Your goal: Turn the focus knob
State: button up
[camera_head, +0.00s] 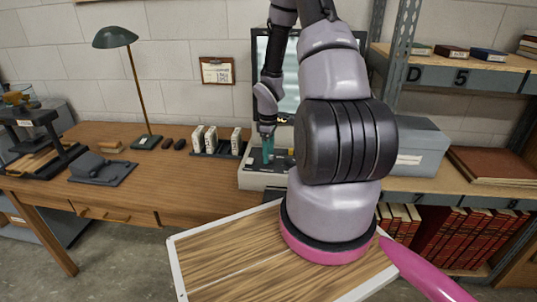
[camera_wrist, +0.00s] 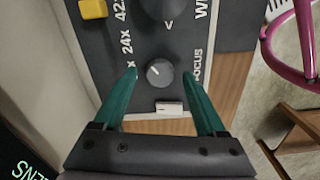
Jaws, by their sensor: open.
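The focus knob (camera_wrist: 159,72) is a small round grey knob with a white pointer line, on a dark control panel (camera_wrist: 122,20) beside the printed word FOCUS. In the wrist view my gripper (camera_wrist: 160,78) is open, with one teal finger on each side of the knob. Gaps show between the fingers and the knob, and nothing is held. In the head view my gripper (camera_head: 268,150) points down over the pale base of the reader (camera_head: 252,180), whose screen (camera_head: 291,85) stands behind. The knob cannot be made out there.
A larger dark knob (camera_wrist: 165,6), a yellow button (camera_wrist: 93,9) and a white switch (camera_wrist: 169,108) sit near the focus knob. White boxes (camera_head: 197,139) stand left of the reader on the wooden desk (camera_head: 150,178). A grey box (camera_head: 420,150) stands to the right.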

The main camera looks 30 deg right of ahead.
jog(key=shift+f, duration=0.3)
grip_shut()
jog(key=m, duration=0.4)
grip_release()
notch_tip(320, 180, up, 11)
dwell(0.7)
